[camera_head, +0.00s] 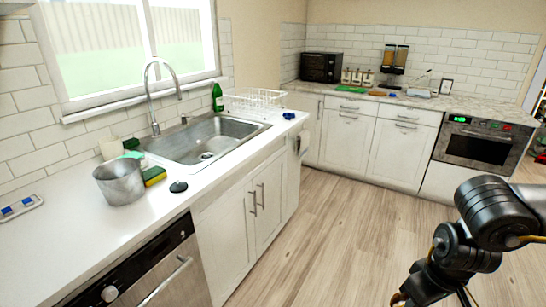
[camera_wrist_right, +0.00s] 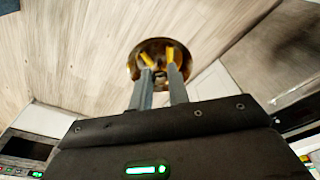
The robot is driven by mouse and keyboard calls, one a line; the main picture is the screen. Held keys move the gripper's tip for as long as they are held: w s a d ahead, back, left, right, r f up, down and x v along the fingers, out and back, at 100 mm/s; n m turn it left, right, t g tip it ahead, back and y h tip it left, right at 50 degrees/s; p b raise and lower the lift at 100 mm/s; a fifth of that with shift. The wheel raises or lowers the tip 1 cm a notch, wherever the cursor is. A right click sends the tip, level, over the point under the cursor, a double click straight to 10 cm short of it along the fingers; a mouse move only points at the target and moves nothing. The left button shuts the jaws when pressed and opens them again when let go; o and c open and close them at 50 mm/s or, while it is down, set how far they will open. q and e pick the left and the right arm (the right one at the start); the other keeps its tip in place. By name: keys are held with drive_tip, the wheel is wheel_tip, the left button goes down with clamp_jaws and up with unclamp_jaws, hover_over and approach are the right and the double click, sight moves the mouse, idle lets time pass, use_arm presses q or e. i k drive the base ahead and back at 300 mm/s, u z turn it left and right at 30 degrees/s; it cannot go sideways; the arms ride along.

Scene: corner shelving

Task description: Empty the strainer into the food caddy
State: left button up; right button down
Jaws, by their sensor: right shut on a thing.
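A round, brassy metal piece (camera_wrist_right: 140,72), which looks like the strainer, is between the fingertips of my right gripper (camera_wrist_right: 160,68) in the right wrist view. The gripper is shut on it, held over the wooden floor. Yellow patches show at the fingertips; I cannot tell whether they are food or finger pads. In the head view an open grey metal bucket (camera_head: 120,184), likely the food caddy, stands upright on the left counter. Its inside is mostly hidden. My right arm is at the lower right, far from the bucket. My left gripper is not in view.
The sink (camera_head: 205,140) with its tall faucet (camera_head: 150,95) is beyond the bucket. A sponge (camera_head: 154,176) and a black disc (camera_head: 178,187) lie beside the bucket. A green bottle (camera_head: 217,98) and a dish rack (camera_head: 255,99) stand farther back. The floor (camera_head: 330,240) is clear.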

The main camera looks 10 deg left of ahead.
sight(121, 181)
drive_tip(key=k, duration=0.65)
drive_tip(key=u, duration=1.7)
drive_tip(key=i, duration=0.55)
